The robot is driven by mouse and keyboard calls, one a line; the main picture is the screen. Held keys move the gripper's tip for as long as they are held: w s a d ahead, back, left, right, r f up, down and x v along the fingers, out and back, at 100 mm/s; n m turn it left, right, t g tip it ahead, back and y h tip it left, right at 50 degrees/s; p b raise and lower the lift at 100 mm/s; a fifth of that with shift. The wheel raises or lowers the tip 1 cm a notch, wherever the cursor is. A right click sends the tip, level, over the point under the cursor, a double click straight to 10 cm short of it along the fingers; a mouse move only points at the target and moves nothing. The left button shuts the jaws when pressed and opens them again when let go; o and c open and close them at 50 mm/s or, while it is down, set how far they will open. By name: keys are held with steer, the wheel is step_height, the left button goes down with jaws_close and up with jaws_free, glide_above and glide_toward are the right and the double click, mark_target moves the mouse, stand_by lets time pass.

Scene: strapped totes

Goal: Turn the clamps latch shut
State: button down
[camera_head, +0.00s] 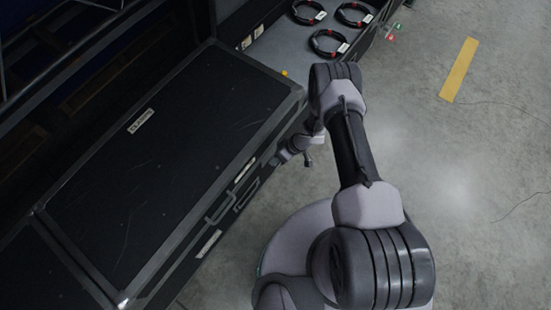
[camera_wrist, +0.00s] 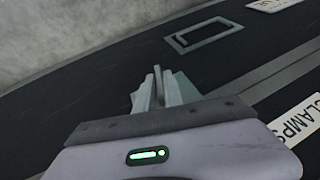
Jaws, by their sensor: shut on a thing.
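The clamps tote is a black case with a closed lid (camera_head: 170,135) and a label on top. A CLAMPS label (camera_wrist: 298,120) also shows on its front face in the wrist view. My gripper (camera_wrist: 158,90) is at that front face, near the tote's right end, with its fingers closed around a thin upright grey piece (camera_wrist: 158,74) that looks like the latch. The fingers hide most of it, so its angle and whether it is latched cannot be told. In the head view, my gripper (camera_head: 277,160) is small and touches or nearly touches the front edge.
A recessed handle (camera_wrist: 205,35) and a second label (camera_wrist: 275,4) lie farther along the front face. An open tote beyond holds coiled black cables (camera_head: 328,43). Bare concrete floor (camera_head: 460,150) with a yellow strip (camera_head: 459,70) is clear at right.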

steer(key=g+y, duration=0.1)
steer(key=m+g+y, duration=0.1)
steer(key=g+y, duration=0.1)
steer(key=shift+w+d+g, duration=0.1)
steer(key=shift+w+g, duration=0.05)
steer(key=shift+g, duration=0.15)
steer(key=shift+y, duration=0.3)
stand_by(0.4)
steer(key=c, duration=1.6)
jaws_free()
steer(key=shift+o, duration=0.2)
steer(key=v, duration=1.7)
steer(key=shift+w+p, duration=0.2)
steer(key=shift+p, duration=0.25)
